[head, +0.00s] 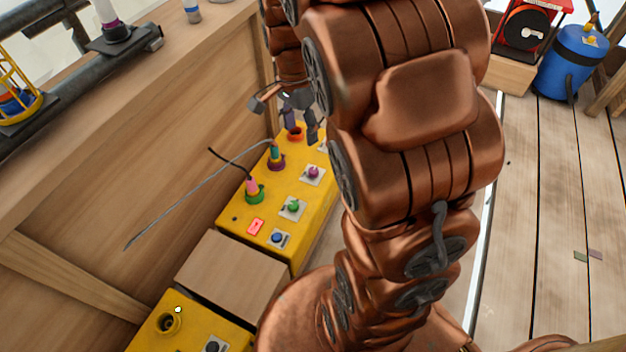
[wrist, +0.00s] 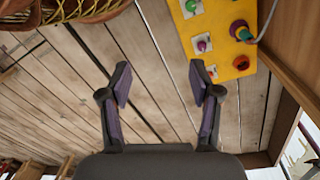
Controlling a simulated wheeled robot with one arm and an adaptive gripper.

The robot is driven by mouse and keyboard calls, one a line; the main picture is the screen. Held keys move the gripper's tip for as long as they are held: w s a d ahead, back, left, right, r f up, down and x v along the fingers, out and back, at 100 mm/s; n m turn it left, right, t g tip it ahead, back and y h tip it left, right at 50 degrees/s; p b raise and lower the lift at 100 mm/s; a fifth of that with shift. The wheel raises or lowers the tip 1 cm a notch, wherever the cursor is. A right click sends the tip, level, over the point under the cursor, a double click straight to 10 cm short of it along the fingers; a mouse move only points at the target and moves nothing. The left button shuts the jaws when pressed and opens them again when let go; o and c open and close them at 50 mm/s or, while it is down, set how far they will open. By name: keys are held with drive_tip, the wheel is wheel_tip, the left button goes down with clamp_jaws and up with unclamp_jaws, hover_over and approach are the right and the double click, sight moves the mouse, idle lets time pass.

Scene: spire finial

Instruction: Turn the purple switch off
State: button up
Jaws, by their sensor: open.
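The purple switch (head: 313,172) is a small knob on a pale square plate on the yellow control box (head: 238,212) in the head view. The switch also shows near the top right of the wrist view (wrist: 202,46), just beyond the right fingertip. Which way it is set is too small to tell. My gripper (wrist: 160,82) is open and empty, with its fingers wide apart over the plank floor beside the box. In the head view my gripper (head: 298,118) hangs by the box's far end, partly hidden by my arm. It appears apart from the switch.
A green switch (head: 293,206), a blue switch (head: 277,237) and a red button (head: 255,226) share the box. Plugs with cables stand in the purple socket (head: 276,164) and green socket (head: 255,196). A wooden wall (head: 130,150) runs along the left.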

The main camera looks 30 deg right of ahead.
drive_tip(key=w+d+f+m+b, duration=0.3)
drive_tip(key=w+d+f+b, duration=0.15)
drive_tip(key=f, duration=0.35)
drive_tip(key=w+d+f+m+b, duration=0.3)
drive_tip(key=w+f+m+b, duration=0.15)
drive_tip(key=f, duration=0.45)
drive_tip(key=m+b, duration=0.6)
drive_tip(key=b, duration=0.4)
hover_over(313, 170)
drive_tip(key=shift+t, duration=0.4)
wheel_tip(313, 170, down, 17)
drive_tip(key=shift+s+f, duration=0.1)
drive_tip(key=shift+f+b, duration=1.35)
drive_tip(key=shift+f, duration=2.45)
drive_tip(key=shift+r, duration=0.1)
drive_tip(key=c, duration=1.1)
